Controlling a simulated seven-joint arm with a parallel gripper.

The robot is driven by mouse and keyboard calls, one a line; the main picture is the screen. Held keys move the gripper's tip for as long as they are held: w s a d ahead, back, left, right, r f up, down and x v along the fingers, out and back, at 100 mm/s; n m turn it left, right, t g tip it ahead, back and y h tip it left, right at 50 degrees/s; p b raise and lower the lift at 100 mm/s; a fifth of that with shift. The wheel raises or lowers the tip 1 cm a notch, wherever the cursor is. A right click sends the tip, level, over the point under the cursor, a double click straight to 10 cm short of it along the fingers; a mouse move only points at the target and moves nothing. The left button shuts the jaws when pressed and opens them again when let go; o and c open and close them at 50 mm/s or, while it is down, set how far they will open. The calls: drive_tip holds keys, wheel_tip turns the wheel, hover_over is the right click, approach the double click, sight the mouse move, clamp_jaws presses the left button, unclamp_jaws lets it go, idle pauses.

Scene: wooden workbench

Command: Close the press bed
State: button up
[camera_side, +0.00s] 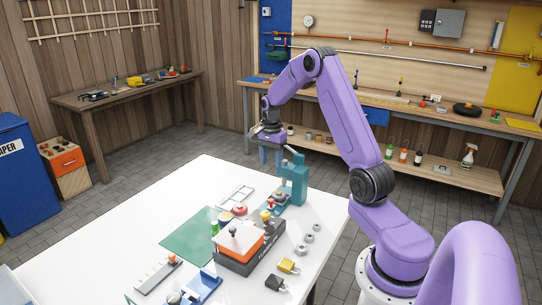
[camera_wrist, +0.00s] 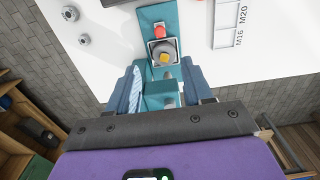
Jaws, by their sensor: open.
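A teal press (camera_side: 294,182) stands at the far right part of the white table, with an upright column and a head. Its base runs out toward the front, where a bed with a grey-and-yellow round part (camera_wrist: 163,53) sits clear of the column in the wrist view. A red-orange knob (camera_wrist: 159,30) is at the bed's outer end; the side view shows a red knob there too (camera_side: 266,215). My gripper (camera_side: 270,157) is above and behind the press. In the wrist view its open fingers (camera_wrist: 160,88) appear on either side of the press column, apparently empty. Contact cannot be told.
An orange-topped dark box (camera_side: 240,244) and a green mat (camera_side: 190,238) lie in front of the press. A white labelled tray (camera_wrist: 231,25) is beside the press. The table's left part is clear.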

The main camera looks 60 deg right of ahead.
sight(270, 205)
drive_tip(key=shift+r, duration=0.8)
drive_tip(key=shift+f, duration=0.1)
drive_tip(key=c, duration=0.7)
drive_tip(key=shift+w+a+f+n, duration=0.1)
drive_tip(key=shift+a+f+n, duration=0.2)
drive_tip(key=shift+n, duration=0.3)
clamp_jaws()
drive_tip(key=w+a+f+n+g+h, duration=0.2)
drive_tip(key=a+f+n+h, duration=0.25)
drive_tip(key=n, duration=1.05)
drive_tip(key=w+a+f+n+g+h, duration=0.25)
drive_tip(key=a+f+n, duration=0.2)
drive_tip(key=n, duration=0.95)
drive_tip(key=shift+t, duration=0.45)
drive_tip(key=x, duration=1)
drive_tip(key=shift+d+r, duration=0.1)
drive_tip(key=shift+d, duration=0.25)
